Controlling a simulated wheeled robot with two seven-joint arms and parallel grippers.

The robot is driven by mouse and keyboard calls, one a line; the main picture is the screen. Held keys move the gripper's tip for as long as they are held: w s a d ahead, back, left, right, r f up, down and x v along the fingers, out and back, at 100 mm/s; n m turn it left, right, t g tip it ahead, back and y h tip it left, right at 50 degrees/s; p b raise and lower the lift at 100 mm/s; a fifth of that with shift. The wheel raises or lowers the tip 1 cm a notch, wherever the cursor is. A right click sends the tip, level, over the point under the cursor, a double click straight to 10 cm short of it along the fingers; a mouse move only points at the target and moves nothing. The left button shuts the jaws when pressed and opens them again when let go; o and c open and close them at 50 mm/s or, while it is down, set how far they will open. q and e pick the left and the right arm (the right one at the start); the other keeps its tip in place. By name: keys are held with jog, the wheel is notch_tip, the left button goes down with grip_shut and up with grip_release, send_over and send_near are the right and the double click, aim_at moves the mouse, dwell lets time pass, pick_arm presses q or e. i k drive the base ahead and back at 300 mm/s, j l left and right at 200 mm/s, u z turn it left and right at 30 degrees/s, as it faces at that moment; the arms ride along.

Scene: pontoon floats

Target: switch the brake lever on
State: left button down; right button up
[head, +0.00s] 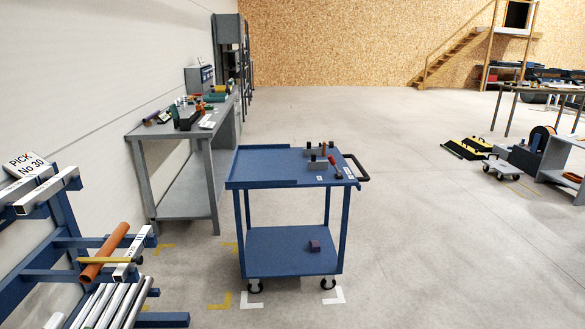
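No part is clearly readable as the brake lever at this size. The likeliest place is the blue cart (262,173), whose top carries small lever-like parts at its right side. Grey blocks (318,165) there have dark upright knobs, and an orange-red upright piece stands beside them. A small dark lever with a reddish tip (335,164) stands nearer the cart's right edge. Small white labels lie near these parts; their text is too small to read. Whether any lever is on or off cannot be told. Neither of my grippers is in view.
The cart has a black push handle (357,169) and a small purple block (314,246) on its lower shelf. A grey workbench (150,129) with tools stands behind left. A blue rack (62,215) holds pipes at front left. Open floor (440,250) lies right of the cart.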

aim_at(330, 158)
jog(key=i+j+z, duration=0.1)
jog(key=i+z, duration=0.3)
jog(key=i, duration=0.15)
jog(key=i+j+z, duration=0.4)
jog(key=i, duration=0.15)
jog(key=i+j+z, duration=0.8)
jog(key=i+j, duration=0.1)
jog(key=j, duration=0.1)
